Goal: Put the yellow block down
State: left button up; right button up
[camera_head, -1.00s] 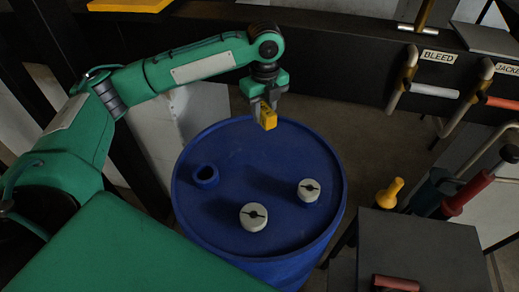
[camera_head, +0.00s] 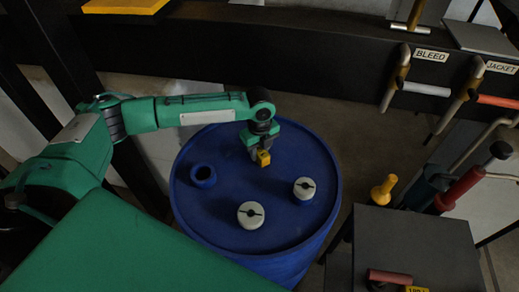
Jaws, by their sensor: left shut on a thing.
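The small yellow block (camera_head: 264,158) is held between the fingers of my left gripper (camera_head: 261,150), which points down over the far middle part of a blue drum (camera_head: 245,190). The gripper is shut on the block. The block looks close to the drum's top, but I cannot tell whether it touches. My right gripper does not show.
The drum top carries a blue open ring (camera_head: 203,176) at left and two white slotted caps, one at front (camera_head: 251,215) and one at right (camera_head: 304,189). A dark box (camera_head: 410,240) stands to the right. Handles labelled BLEED (camera_head: 427,89) and JACKET (camera_head: 497,101) are at upper right.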

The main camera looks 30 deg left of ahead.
aim_at(260, 149)
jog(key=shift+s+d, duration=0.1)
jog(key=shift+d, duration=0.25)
pick_arm(q)
jog(key=o, duration=1.1)
jog(key=shift+f, duration=0.1)
jog(key=shift+c, duration=0.2)
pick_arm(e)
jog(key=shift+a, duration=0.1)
pick_arm(q)
jog(key=shift+r, duration=0.4)
notch_tip(260, 149, up, 12)
jog(key=b, duration=0.1)
jog(key=shift+f+b, duration=0.25)
jog(key=shift+b, duration=0.15)
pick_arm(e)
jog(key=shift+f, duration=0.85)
